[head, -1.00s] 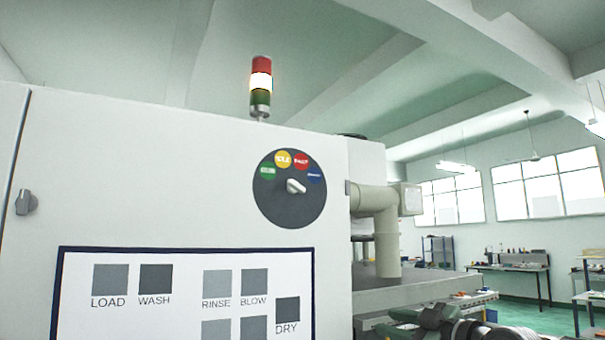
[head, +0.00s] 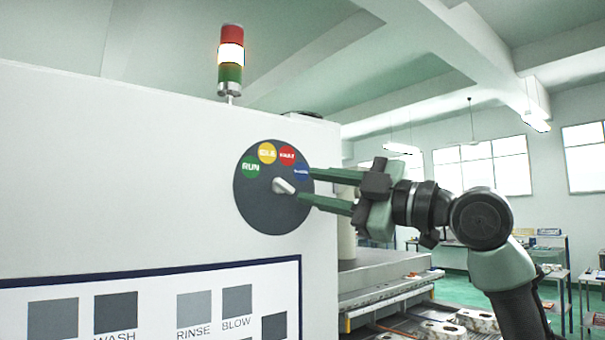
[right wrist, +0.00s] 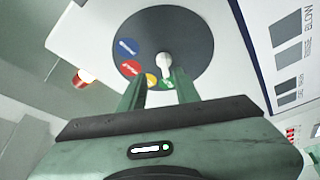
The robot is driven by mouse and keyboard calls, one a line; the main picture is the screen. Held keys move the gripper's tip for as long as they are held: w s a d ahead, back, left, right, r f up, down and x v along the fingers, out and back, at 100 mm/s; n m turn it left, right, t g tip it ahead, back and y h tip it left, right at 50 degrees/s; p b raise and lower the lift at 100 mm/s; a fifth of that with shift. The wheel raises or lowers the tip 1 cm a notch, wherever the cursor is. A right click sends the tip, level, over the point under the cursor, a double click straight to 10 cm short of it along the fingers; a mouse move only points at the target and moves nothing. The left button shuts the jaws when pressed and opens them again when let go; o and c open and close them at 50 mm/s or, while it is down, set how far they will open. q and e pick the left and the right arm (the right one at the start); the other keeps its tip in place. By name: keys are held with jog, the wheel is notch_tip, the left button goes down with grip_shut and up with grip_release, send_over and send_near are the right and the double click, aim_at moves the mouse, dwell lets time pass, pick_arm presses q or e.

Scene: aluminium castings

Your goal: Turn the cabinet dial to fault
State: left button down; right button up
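The cabinet dial (head: 258,213) is a dark round plate on the white cabinet front, with green RUN, yellow IDLE, red FAULT (head: 287,155) and blue labels along its upper edge. Its white knob (head: 283,185) lies tilted, one end up-left and the other down-right; which end points is unclear. My right gripper (head: 306,186) is open, its two green fingers reaching in from the right over the plate's right edge, apart from the knob. In the right wrist view the knob (right wrist: 164,61) shows just beyond and between the open fingertips (right wrist: 160,76). My left gripper is not in view.
The white cabinet (head: 110,180) carries a stack light (head: 231,55) with its middle section lit, and a panel of grey squares (head: 120,312) below the dial. A bench or conveyor (head: 385,290) with pale parts stands to the right, with open room behind.

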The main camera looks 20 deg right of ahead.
aim_at(289, 186)
jog(key=x, duration=0.4)
jog(key=shift+a+f+p, duration=0.15)
jog(key=shift+f+p, duration=0.15)
jog(key=shift+p, duration=0.1)
jog(key=shift+w+a+f, duration=0.1)
jog(key=shift+w+a, duration=0.2)
jog(key=shift+w, duration=0.1)
jog(key=shift+s+d, duration=0.3)
jog(key=shift+d, duration=0.05)
jog(key=c, duration=0.4)
grip_shut()
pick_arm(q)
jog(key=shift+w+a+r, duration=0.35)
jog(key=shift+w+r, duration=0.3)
